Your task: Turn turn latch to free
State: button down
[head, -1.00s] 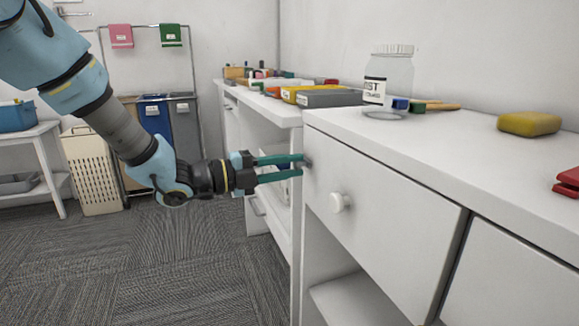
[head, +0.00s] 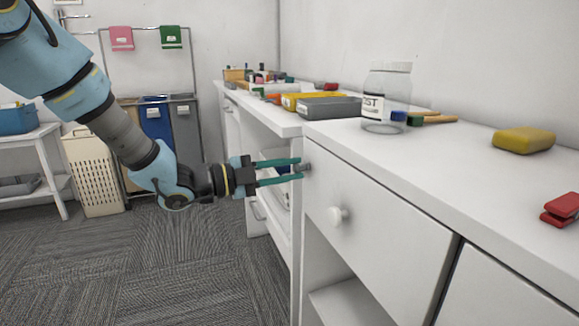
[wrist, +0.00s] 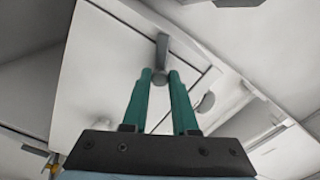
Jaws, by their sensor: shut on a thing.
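The turn latch (head: 306,168) is a small grey piece on the upper left corner of the white drawer front. It also shows in the wrist view as a grey bar (wrist: 162,50) with a rounded end. My gripper (head: 300,168) has two green fingers, shut on the latch. In the wrist view, the fingertips (wrist: 160,76) sit on either side of the latch's rounded end, and the bar sticks out beyond them. The fingers hide part of the latch in the head view. The drawer front (head: 385,225) looks closed and carries a round white knob (head: 338,215).
A clear jar (head: 387,100), a yellow block (head: 524,140) and a red clip (head: 561,208) stand on the white counter above. An open shelf bay (head: 350,300) lies below the drawer. The carpet (head: 170,270) under my arm is clear.

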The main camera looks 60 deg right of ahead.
aim_at(306, 151)
jog(key=n+p, duration=0.1)
jog(key=r+n+p, duration=0.1)
jog(key=n+p, duration=0.1)
jog(key=shift+w+d+r+n, duration=0.2)
jog(key=shift+w+r+n, duration=0.05)
jog(key=shift+w+n, duration=0.1)
jog(key=n+p, duration=0.2)
jog(key=w+n+p, duration=0.1)
jog(key=shift+d+r+n, duration=0.25)
jog(key=shift+d+r, duration=0.05)
jog(key=shift+r, duration=0.05)
jog(key=n, duration=0.1)
jog(key=n+p, duration=0.2)
jog(key=shift+w+d+r, duration=0.1)
jog(key=shift+w+d, duration=0.2)
jog(key=shift+w, duration=0.1)
jog(key=shift+w+d+n+p, duration=0.1)
jog(key=shift+w+n+p, duration=0.05)
jog(key=shift+n+p, duration=0.35)
jog(key=shift+w+d+n+p, duration=0.1)
jog(key=shift+n+p, duration=0.25)
jog(key=shift+n, duration=0.25)
jog(key=c, duration=0.7)
grip_release()
